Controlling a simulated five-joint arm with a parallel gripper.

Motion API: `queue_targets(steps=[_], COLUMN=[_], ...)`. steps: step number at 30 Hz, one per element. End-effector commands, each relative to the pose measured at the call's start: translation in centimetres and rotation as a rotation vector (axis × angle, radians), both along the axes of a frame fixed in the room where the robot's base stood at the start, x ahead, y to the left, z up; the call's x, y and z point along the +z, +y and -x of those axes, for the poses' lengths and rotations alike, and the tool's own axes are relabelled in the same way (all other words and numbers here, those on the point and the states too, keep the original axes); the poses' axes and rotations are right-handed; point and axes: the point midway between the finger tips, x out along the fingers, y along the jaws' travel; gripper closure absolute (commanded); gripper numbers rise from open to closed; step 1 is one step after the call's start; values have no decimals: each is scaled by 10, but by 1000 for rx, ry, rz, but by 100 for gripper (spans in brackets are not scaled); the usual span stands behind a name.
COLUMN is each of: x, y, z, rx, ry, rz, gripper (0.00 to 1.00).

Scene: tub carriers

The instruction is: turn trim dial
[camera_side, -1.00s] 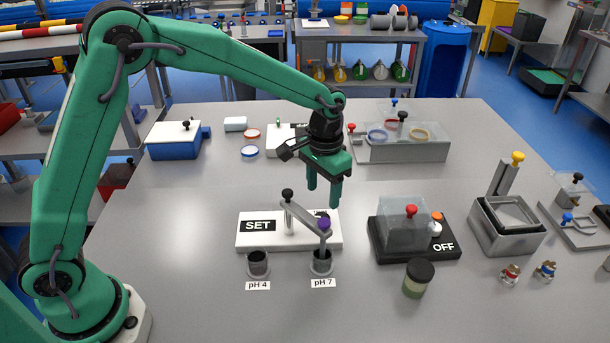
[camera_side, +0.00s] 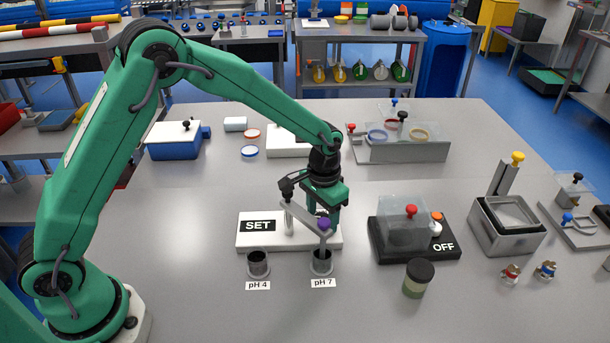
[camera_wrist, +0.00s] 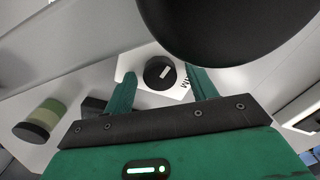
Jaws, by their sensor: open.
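The trim dial (camera_wrist: 160,72) is a round black knob with a white mark. In the wrist view it sits on a white plate (camera_wrist: 133,62) with dark lettering partly in view. In the side view the plate (camera_side: 275,243) carries a SET label, and the dial is hidden behind my gripper and a grey arm. My gripper (camera_side: 322,213) points down over the plate's right part. Its green fingers are open, one on each side of the dial in the wrist view; contact cannot be told.
A grey swing arm with a black knob (camera_side: 286,186) and purple knob (camera_side: 324,224) stands close before my gripper, its end at the pH 7 cup (camera_side: 321,268). To the right are a black OFF base (camera_side: 385,250) and a lidded jar (camera_side: 418,278). A large dark round shape fills the wrist view's top.

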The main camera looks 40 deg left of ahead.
Motion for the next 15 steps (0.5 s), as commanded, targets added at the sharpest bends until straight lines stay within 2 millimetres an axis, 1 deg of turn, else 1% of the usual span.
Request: queue_targets(steps=[5, 6, 8, 12, 15], x=[0, 0, 0, 0, 0], y=[0, 0, 0, 0, 0], z=[0, 0, 0, 0, 0], rx=[0, 0, 0, 0, -1], ry=[0, 0, 0, 0, 0], rz=[0, 0, 0, 0, 0], gripper=[43, 47, 59, 86, 88])
